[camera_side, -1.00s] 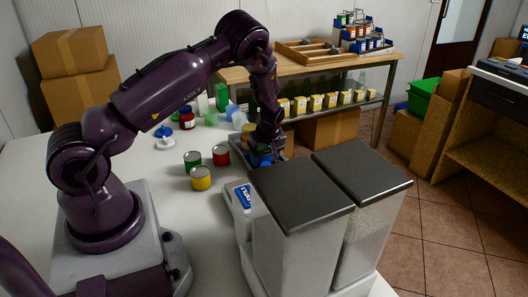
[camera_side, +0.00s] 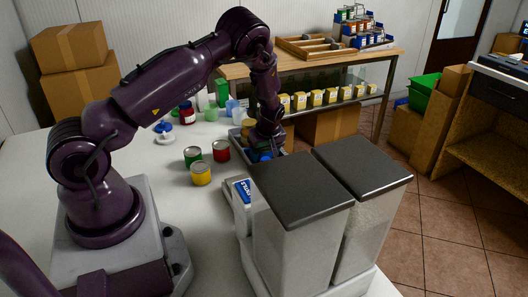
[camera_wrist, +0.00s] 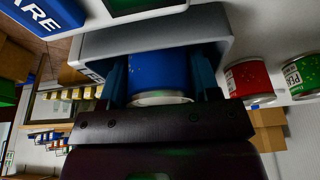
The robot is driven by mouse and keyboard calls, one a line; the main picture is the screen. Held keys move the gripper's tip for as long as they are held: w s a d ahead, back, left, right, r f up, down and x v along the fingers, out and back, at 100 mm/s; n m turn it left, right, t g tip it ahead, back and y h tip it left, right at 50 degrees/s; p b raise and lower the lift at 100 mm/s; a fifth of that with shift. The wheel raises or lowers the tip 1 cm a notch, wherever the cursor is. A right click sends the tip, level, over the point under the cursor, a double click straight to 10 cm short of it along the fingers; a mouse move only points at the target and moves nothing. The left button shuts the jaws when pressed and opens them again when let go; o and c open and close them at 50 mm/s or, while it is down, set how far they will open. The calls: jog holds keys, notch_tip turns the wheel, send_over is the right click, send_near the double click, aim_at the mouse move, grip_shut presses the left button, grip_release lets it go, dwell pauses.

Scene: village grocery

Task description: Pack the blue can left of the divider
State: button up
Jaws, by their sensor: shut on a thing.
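The blue can (camera_wrist: 158,75) is between the two dark blue fingers of my gripper (camera_wrist: 160,82) in the wrist view, with its pale end toward the camera. My gripper (camera_side: 265,154) is shut on it. In the side view the hand hangs low behind the clear bins, and the can is mostly hidden there. A grey tray-like part (camera_wrist: 215,28) lies beyond the can in the wrist view; I cannot tell whether the can touches it. A grey container (camera_side: 236,142) stands just behind the hand in the side view. I cannot make out a divider.
Green (camera_side: 193,155), red (camera_side: 221,151) and yellow (camera_side: 201,174) cans stand on the white counter, left of the hand. Two tall dark-lidded bins (camera_side: 300,235) stand in front, with a blue-labelled thing (camera_side: 243,191) beside them. A shelf of yellow boxes (camera_side: 316,97) is behind.

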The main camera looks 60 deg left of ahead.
jog(key=shift+f, duration=0.1)
jog(key=o, duration=1.1)
jog(key=shift+c, duration=0.2)
jog(key=shift+o, duration=0.5)
jog(key=shift+r, duration=4)
